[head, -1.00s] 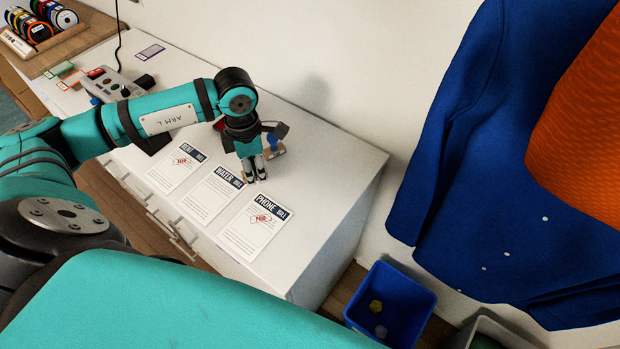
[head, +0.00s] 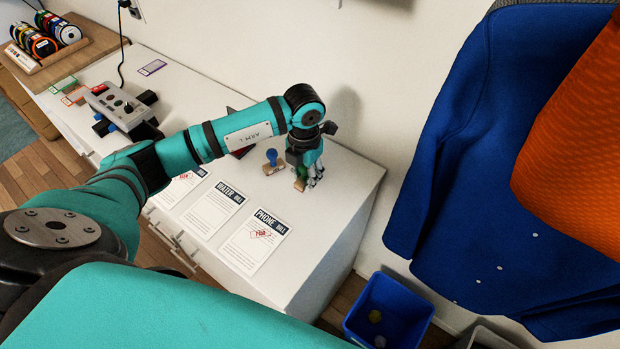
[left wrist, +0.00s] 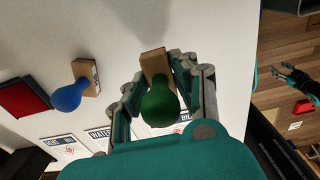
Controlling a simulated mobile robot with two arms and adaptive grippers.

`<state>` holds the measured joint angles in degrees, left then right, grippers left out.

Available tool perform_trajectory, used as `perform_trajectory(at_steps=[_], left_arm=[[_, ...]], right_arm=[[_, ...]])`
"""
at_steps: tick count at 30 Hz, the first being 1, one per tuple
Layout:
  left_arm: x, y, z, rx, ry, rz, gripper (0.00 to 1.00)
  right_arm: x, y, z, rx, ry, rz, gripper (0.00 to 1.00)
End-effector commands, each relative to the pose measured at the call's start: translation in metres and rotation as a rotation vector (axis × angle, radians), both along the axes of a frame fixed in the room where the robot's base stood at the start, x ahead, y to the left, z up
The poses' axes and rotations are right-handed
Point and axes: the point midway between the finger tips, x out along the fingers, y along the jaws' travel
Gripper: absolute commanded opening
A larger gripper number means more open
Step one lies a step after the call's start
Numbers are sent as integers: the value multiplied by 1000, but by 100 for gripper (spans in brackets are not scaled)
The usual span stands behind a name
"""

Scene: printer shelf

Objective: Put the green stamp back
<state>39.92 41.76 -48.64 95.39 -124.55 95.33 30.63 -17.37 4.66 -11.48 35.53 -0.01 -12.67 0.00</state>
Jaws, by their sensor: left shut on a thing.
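The green stamp (left wrist: 160,106) has a round green knob and a wooden block. My left gripper (left wrist: 160,85) is shut on it, with a finger on either side. In the head view the stamp (head: 301,174) shows partly between the fingers (head: 310,178), over the right part of the white cabinet top; whether it touches the top I cannot tell. The blue stamp (head: 272,158) stands just left of it, also seen in the left wrist view (left wrist: 70,97). A dark gripper, seemingly my right one (left wrist: 298,80), shows small at the right edge; its opening is unclear.
The phone bill (head: 254,240) with a red mark and the water bill (head: 213,209) lie on the cabinet top (head: 320,220). A red pad (left wrist: 22,97) lies beyond the blue stamp. A blue bin (head: 388,308) stands on the floor. The top's front right is clear.

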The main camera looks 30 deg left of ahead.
Motion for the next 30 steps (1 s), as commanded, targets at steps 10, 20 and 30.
perform_trajectory(at_steps=[10,20,30], left_arm=[[6,-10,-20,2,6,0,6],[7,-10,-37,1,0,-2,6],[7,-10,-39,1,1,-1,50]], right_arm=[[0,0,12,0,0,-1,43],[2,0,14,0,-3,-1,43],[3,0,12,0,-5,-1,43]])
